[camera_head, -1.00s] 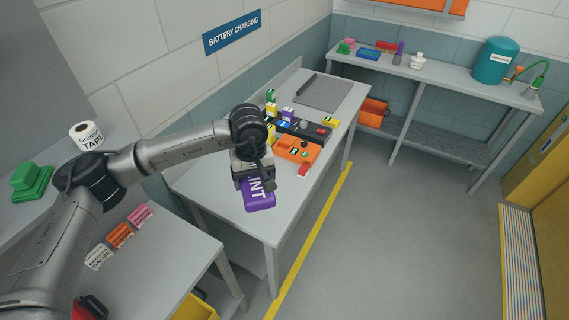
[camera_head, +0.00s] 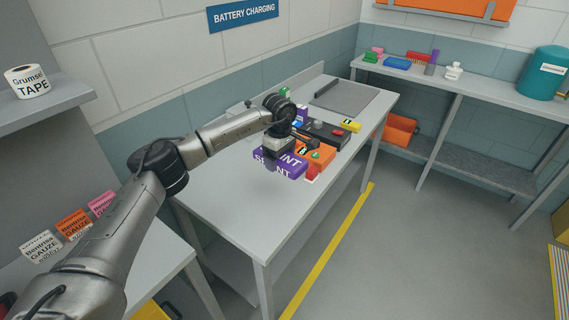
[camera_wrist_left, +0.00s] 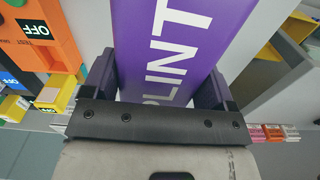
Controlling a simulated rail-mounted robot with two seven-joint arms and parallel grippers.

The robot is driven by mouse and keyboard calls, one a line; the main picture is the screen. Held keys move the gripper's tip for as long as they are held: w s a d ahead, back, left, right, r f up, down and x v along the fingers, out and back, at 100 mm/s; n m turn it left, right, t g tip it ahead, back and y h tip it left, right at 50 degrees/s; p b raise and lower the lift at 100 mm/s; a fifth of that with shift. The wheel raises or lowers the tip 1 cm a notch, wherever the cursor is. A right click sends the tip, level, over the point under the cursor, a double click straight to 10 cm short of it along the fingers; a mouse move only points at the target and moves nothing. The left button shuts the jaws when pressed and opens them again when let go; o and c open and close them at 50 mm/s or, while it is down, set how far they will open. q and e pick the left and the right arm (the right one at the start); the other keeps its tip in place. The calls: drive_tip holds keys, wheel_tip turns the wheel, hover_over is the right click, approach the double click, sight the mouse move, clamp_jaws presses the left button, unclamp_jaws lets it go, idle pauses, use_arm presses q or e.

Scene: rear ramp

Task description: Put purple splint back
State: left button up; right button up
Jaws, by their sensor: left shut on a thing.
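The purple splint (camera_head: 266,162) is a block with white "SPLINT" lettering. My left gripper (camera_head: 279,158) is shut on it and holds it over the middle table, near the orange charger. I cannot tell from the head view whether it touches the table. In the left wrist view the splint (camera_wrist_left: 175,45) fills the space between the two fingers of the left gripper (camera_wrist_left: 160,88). Part of its lettering is hidden behind the gripper body. My right gripper is not in view.
An orange unit (camera_head: 320,158) with coloured pieces and a black charging strip (camera_head: 322,135) stand just right of the splint. Gauze packs (camera_head: 73,224) sit on the near left table. A tape roll (camera_head: 27,81) is on the left shelf. The middle table's front part (camera_head: 235,210) is bare.

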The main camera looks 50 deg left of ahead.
use_arm(q)
drive_tip(key=shift+w+a+f+b, duration=0.4)
drive_tip(key=shift+w+a+f, duration=0.1)
drive_tip(key=shift+f, duration=0.2)
drive_tip(key=b, duration=0.4)
hover_over(257, 175)
drive_tip(key=shift+n, duration=0.3)
wheel_tip(257, 175, down, 7)
drive_tip(key=shift+s+f+b, duration=0.1)
drive_tip(key=shift+f+b, duration=0.45)
drive_tip(key=shift+f, duration=1.5)
drive_tip(key=shift+f, duration=0.1)
drive_tip(key=o, duration=0.9)
drive_tip(key=shift+c, duration=0.2)
